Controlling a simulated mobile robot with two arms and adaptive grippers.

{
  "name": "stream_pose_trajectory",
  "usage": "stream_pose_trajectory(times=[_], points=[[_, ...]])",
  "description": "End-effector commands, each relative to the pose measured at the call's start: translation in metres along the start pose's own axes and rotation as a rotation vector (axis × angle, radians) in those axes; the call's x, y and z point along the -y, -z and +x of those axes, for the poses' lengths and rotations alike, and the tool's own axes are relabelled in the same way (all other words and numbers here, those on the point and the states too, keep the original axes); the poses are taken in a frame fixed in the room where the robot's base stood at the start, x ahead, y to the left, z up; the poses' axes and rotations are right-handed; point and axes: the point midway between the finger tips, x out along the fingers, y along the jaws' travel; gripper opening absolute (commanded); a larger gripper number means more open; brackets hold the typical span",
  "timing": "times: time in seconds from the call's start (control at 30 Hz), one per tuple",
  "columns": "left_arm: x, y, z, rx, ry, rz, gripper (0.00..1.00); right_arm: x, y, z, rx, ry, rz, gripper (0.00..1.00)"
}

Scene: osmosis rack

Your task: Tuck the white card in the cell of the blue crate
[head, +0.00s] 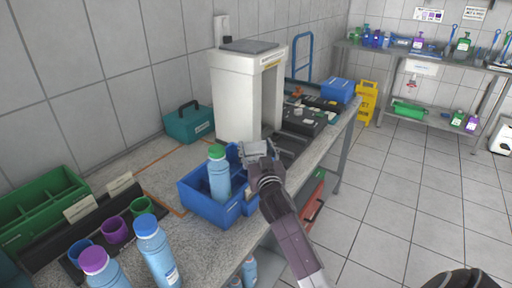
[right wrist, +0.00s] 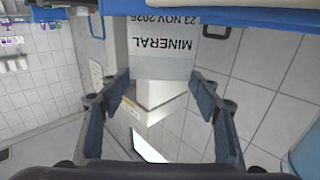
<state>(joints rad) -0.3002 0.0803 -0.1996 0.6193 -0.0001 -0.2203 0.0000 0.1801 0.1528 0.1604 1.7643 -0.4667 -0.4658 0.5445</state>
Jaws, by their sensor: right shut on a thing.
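The blue crate (head: 207,208) stands on the counter with a blue bottle with a green cap (head: 219,175) upright in one cell. My right gripper (head: 260,160) is over the crate's right back part. It is shut on the white card (head: 254,148). In the right wrist view the card (right wrist: 160,62) sits between the two fingertips (right wrist: 160,80), its print "MINERAL 23 NOV 2026" upside down. A blue rim of the crate (right wrist: 265,17) crosses the top of that view, close to the card. The inside of the cell under the card is hidden. My left gripper is not in view.
Bottles with blue (head: 147,224) and purple caps stand in front left of the crate, by a black rack with coloured cups (head: 115,230). A green tray (head: 40,205) is at the far left. A white scanner arch (head: 235,95) stands behind; a teal toolbox (head: 188,124) is at the wall.

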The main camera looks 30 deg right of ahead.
Motion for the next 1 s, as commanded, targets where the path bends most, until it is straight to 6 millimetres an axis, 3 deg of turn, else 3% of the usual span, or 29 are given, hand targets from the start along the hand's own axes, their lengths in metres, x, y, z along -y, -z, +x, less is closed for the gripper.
stream_pose_trajectory(times=[1.0], points=[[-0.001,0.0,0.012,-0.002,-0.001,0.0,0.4,0.0,-0.016,0.0,0.0,0.0,0.0,0.41]])
